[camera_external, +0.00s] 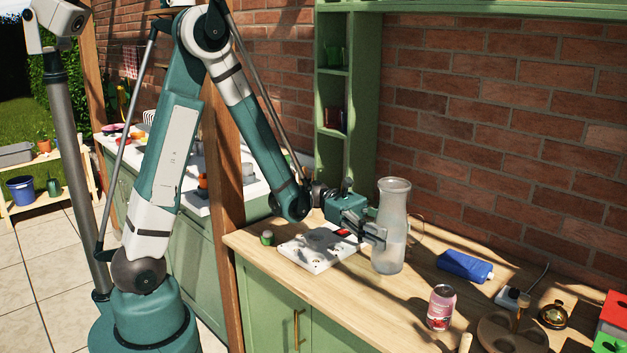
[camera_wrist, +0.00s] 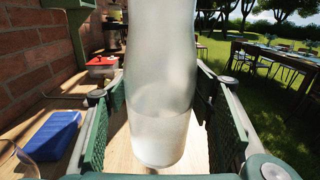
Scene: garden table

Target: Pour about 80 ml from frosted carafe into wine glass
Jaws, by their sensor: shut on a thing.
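The frosted carafe (camera_external: 393,205) stands upright over the wooden counter, with pale liquid in its lower part. My gripper (camera_external: 376,234) is shut on it from the left, around its body. In the wrist view the carafe (camera_wrist: 160,90) fills the middle between the two green finger pads, its top cut off by the frame. I cannot tell whether its base touches the counter. A clear glass (camera_wrist: 16,162), likely the wine glass, shows partly at the lower left of the wrist view. In the external view its faint outline (camera_external: 417,232) is behind the carafe, partly hidden.
A blue packet (camera_external: 465,266) lies right of the carafe, with a pink can (camera_external: 441,307) in front. A round wooden tray (camera_external: 497,337) and red and green boxes (camera_external: 614,312) are farther right. A white panel (camera_external: 316,250) lies under my wrist. A brick wall (camera_external: 500,130) closes the back.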

